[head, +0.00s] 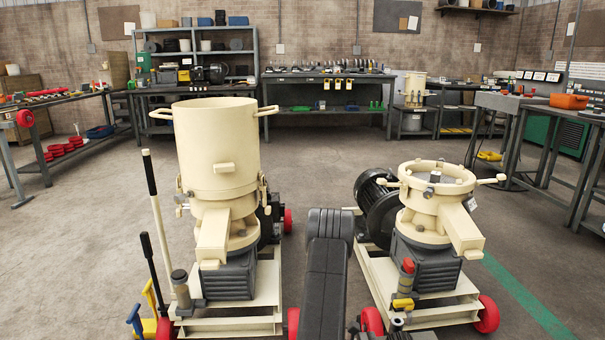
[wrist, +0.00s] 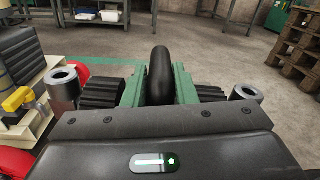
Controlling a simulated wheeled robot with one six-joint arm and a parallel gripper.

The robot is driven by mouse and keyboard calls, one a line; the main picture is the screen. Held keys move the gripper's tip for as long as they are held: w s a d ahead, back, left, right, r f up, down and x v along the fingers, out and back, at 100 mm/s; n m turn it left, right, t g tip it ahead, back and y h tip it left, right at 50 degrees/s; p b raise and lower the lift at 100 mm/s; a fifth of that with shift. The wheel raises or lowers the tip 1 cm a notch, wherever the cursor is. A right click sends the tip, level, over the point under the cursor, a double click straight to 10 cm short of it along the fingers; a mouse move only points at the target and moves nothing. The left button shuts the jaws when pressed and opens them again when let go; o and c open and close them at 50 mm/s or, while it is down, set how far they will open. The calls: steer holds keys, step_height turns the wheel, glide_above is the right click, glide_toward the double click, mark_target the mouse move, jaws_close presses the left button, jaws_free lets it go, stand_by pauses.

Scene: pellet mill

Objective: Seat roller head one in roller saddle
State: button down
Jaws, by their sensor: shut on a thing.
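My gripper (wrist: 158,85) shows in the wrist view with two green jaws shut on a black rounded handle (wrist: 160,62). Black ridged rollers sit on both sides of the jaws, one at left (wrist: 101,92) and one at right (wrist: 212,92). They look like parts of the held roller head, mostly hidden behind the gripper body. A grey hollow cylinder (wrist: 63,86) stands at the left end and another (wrist: 245,92) at the right; whether they belong to the held piece I cannot tell. I cannot pick out the roller saddle with certainty. My gripper is not clearly visible in the head view.
A cream mill with a tall open drum (head: 218,150) stands left on a red-wheeled frame. A lower mill with an open ring top (head: 436,178) stands right, a black motor (head: 377,200) behind it. Benches line the walls. Pallets (wrist: 297,45) show in the wrist view.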

steer(key=shift+w+r+p, duration=0.1)
steer(key=shift+r+p, duration=2.35)
steer(key=shift+r, duration=1.45)
steer(key=c, duration=1.8)
jaws_free()
steer(key=shift+c, duration=0.2)
jaws_close()
steer(key=shift+f, duration=0.1)
